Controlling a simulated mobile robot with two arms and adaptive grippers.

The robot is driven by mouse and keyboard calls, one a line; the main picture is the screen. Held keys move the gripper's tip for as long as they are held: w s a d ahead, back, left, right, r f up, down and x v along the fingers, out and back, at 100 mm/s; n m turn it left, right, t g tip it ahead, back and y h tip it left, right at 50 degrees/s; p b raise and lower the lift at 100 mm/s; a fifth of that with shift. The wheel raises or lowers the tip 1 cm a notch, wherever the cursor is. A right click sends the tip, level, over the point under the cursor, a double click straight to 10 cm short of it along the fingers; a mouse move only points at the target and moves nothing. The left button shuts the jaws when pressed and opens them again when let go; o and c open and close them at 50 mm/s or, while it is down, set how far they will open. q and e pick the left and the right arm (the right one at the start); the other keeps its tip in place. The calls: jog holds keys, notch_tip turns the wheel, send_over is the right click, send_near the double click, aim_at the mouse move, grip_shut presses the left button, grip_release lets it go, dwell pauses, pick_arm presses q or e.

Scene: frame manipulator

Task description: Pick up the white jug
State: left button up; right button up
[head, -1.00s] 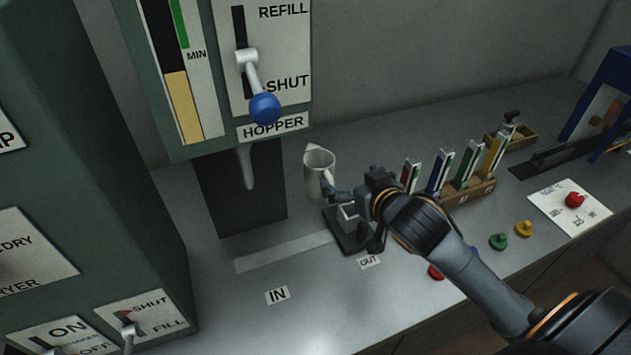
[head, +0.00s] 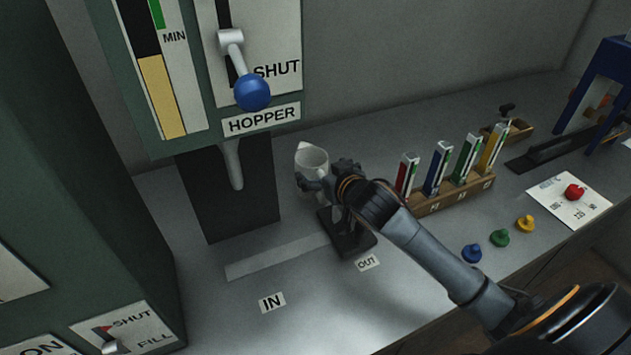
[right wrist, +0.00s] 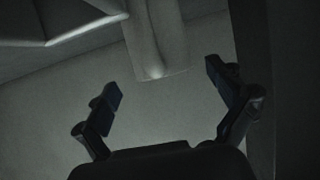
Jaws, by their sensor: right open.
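The white jug (head: 312,158) stands upright on the grey counter, right of the hopper spout, in the head view. My right gripper (head: 307,184) is at the jug's lower front right, overlapping it in this view; I cannot tell whether they touch. In the right wrist view my right gripper (right wrist: 163,79) has its two fingers spread wide, with nothing clasped. A pale rounded form shows beyond the fingers there; I cannot tell which part of the scene it is. The jug's lower front is partly hidden by the gripper. My left gripper is out of view.
The hopper lever with its blue ball (head: 252,92) and the spout (head: 232,165) are left of the jug. A dark stand (head: 350,240) is below my right wrist. A wooden rack (head: 455,194) of coloured holders stands to the right. Counter around the IN label (head: 272,302) is clear.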

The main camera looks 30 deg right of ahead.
aim_at(314, 164)
jog(key=p+x, duration=0.1)
jog(key=x, duration=0.4)
jog(key=shift+w+r, duration=0.1)
jog(key=c, duration=1.7)
jog(key=shift+o, duration=0.2)
